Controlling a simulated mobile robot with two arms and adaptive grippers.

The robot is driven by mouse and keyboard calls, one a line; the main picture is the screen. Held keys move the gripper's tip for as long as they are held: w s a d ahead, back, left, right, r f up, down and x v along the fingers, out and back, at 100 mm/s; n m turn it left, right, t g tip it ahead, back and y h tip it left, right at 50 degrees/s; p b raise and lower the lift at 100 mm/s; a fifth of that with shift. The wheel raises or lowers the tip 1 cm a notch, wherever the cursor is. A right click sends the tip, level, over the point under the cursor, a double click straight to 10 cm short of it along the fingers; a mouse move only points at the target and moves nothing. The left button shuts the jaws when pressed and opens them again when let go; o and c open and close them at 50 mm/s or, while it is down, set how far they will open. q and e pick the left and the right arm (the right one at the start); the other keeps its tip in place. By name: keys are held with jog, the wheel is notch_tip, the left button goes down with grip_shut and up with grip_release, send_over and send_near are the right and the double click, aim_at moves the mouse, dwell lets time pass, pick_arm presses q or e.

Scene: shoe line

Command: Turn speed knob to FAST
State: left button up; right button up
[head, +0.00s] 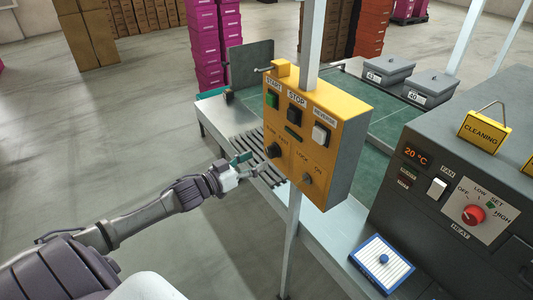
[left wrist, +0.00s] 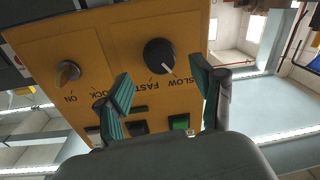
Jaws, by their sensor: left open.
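The yellow control box (head: 330,118) hangs on a post, and its black speed knob (head: 272,150) is at the lower left of its face. In the left wrist view the speed knob (left wrist: 159,55) appears upside down, its white pointer line toward the SLOW label rather than FAST. My left gripper (head: 249,165) is open just in front of the box's lower left. In the left wrist view its teal-padded fingers (left wrist: 160,67) are spread, with the knob appearing between and beyond the tips. I see no contact with it. My right gripper is not in view.
The box also carries a green START button (head: 272,99), a black STOP button (head: 295,114), a white REVERSE button (head: 320,134) and a LOCK/ON switch (head: 307,178). A grey heater machine (head: 450,195) stands right. A roller conveyor (head: 262,150) runs behind the gripper.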

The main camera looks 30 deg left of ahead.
aim_at(269, 154)
pick_arm(q)
jog(key=x, duration=0.5)
jog(key=shift+p, duration=0.4)
jog(key=shift+s, duration=0.1)
jog(key=shift+d, duration=0.1)
jog(key=c, duration=1.1)
